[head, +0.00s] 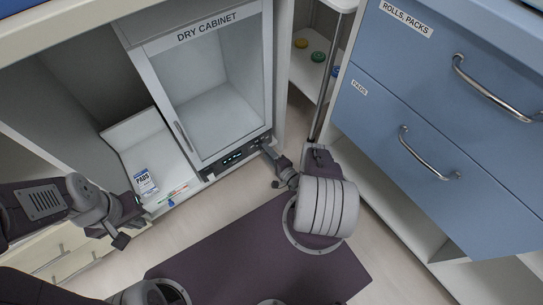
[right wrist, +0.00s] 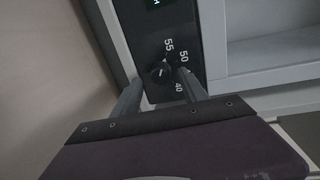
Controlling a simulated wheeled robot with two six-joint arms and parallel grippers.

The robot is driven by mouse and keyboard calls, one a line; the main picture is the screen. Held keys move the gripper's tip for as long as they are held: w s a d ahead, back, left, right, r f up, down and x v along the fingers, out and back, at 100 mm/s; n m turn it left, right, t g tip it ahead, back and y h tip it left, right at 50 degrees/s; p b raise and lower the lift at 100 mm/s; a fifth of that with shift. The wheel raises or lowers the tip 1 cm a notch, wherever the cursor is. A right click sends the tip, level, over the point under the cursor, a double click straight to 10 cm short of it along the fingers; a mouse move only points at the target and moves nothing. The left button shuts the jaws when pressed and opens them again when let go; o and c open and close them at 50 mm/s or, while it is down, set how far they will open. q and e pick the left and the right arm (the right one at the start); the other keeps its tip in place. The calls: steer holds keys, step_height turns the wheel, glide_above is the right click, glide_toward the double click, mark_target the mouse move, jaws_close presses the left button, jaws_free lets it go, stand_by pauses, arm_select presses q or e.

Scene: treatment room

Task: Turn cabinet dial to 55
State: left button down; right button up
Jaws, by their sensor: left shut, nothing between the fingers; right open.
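The dry cabinet (head: 215,100) has a glass door, which is shut, and a dark control strip (head: 234,158) with a lit display along its lower edge. In the right wrist view the black round dial (right wrist: 159,71) sits on this strip, with white marks 55, 50 and 40 around it. A small light mark shows on the dial; where it points is too small to tell. My right gripper (right wrist: 159,88) is open, with its fingers on either side near the dial; contact cannot be told. In the head view my right gripper (head: 269,149) reaches the strip's right end. My left gripper (head: 122,238) is shut and empty, low at left.
A white tray (head: 125,132) with a PADS box (head: 145,181) and several small items stands left of the cabinet. Blue drawers (head: 440,110) with metal handles stand at right. A shelf (head: 304,72) with coloured round items is between them. Bare floor (head: 225,205) lies in front.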

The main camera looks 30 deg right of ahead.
steer(key=s+r+p, duration=0.1)
steer(key=s+p, duration=0.1)
steer(key=s, duration=0.5)
steer(key=shift+s+d+p, duration=0.3)
steer(key=shift+d+p, duration=0.05)
steer(key=shift+d, duration=0.05)
